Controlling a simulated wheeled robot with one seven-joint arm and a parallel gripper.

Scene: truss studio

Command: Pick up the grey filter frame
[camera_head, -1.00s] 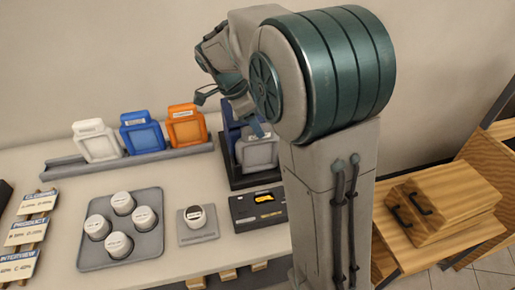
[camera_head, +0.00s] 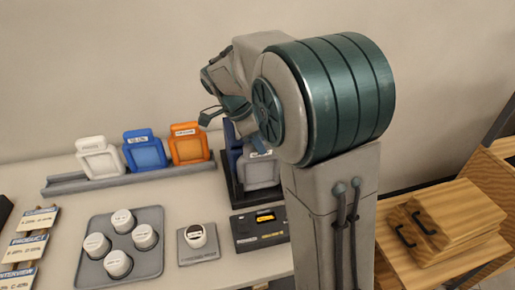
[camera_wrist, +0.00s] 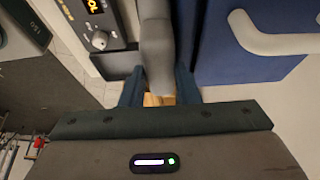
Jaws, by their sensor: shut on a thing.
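The grey filter frame (camera_head: 262,172) stands upright at a black rack (camera_head: 232,188), partly hidden behind my arm in the head view. In the wrist view the frame shows edge-on as a grey upright piece (camera_wrist: 156,45) between my fingers. My gripper (camera_wrist: 158,88) is shut on it. In the head view a dark teal finger shows just above the frame, and the rest of the grip is hidden by my arm. I cannot tell whether the frame has left its rack.
A black device with an orange display (camera_head: 259,226) is just in front. White, blue and orange frames stand in a grey rail (camera_head: 75,184) at left. A tray (camera_head: 150,270) holds several cups. Wooden boxes (camera_head: 445,225) are at right.

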